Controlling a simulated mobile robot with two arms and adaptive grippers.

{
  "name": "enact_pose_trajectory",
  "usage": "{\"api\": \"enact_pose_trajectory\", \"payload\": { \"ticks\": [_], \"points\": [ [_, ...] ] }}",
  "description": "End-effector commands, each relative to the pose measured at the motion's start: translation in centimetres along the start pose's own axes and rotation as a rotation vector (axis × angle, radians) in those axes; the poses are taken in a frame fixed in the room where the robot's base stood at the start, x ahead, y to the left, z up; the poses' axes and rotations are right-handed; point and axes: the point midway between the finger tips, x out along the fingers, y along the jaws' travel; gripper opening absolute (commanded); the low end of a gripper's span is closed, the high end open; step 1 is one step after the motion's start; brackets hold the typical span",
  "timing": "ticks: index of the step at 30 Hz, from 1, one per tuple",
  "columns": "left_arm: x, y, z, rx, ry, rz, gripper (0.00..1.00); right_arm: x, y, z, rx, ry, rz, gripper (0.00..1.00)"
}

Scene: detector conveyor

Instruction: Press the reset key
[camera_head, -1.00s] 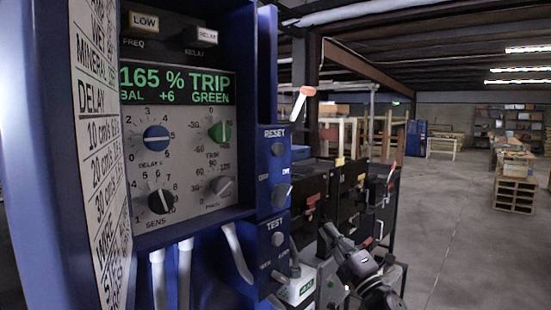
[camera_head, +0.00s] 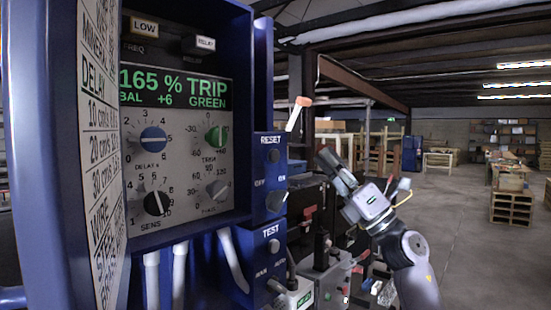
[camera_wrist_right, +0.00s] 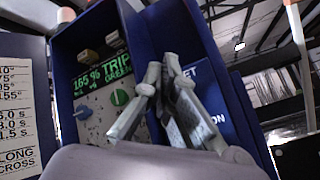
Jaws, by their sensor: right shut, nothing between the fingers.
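The reset key (camera_head: 273,155) is a dark round button under the RESET label, on the blue side box right of the detector panel. My right gripper (camera_head: 328,160) is shut and empty, to the right of the reset key and apart from it in the head view. In the right wrist view the shut fingers (camera_wrist_right: 163,72) point toward the blue box (camera_wrist_right: 232,100). They cover part of the RESET label and hide the reset key there. My left gripper is not in view.
Below the reset key are an OFF/ON switch (camera_head: 276,200) and a TEST button (camera_head: 273,246). The display (camera_head: 175,87) reads 165 % TRIP GREEN. An orange-tipped white rod (camera_head: 298,112) stands right of the box. Open floor (camera_head: 465,240) lies at right.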

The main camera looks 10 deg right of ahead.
Motion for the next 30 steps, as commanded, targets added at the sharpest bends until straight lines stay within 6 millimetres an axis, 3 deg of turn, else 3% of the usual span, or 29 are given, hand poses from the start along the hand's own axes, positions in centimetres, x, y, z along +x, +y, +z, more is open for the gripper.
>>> {"api": "enact_pose_trajectory", "payload": {
  "ticks": [7, 18, 30],
  "points": [
    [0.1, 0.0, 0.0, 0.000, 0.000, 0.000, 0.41, 0.7, -0.7, -0.6, 0.005, -0.001, -0.001, 0.00],
    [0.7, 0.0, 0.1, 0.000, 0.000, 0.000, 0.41, 4.3, -3.2, -3.3, 0.007, -0.001, 0.000, 0.00],
    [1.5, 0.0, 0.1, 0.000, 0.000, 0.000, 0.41, 6.1, -4.5, -4.5, 0.002, 0.000, -0.001, 0.00]
  ]
}}
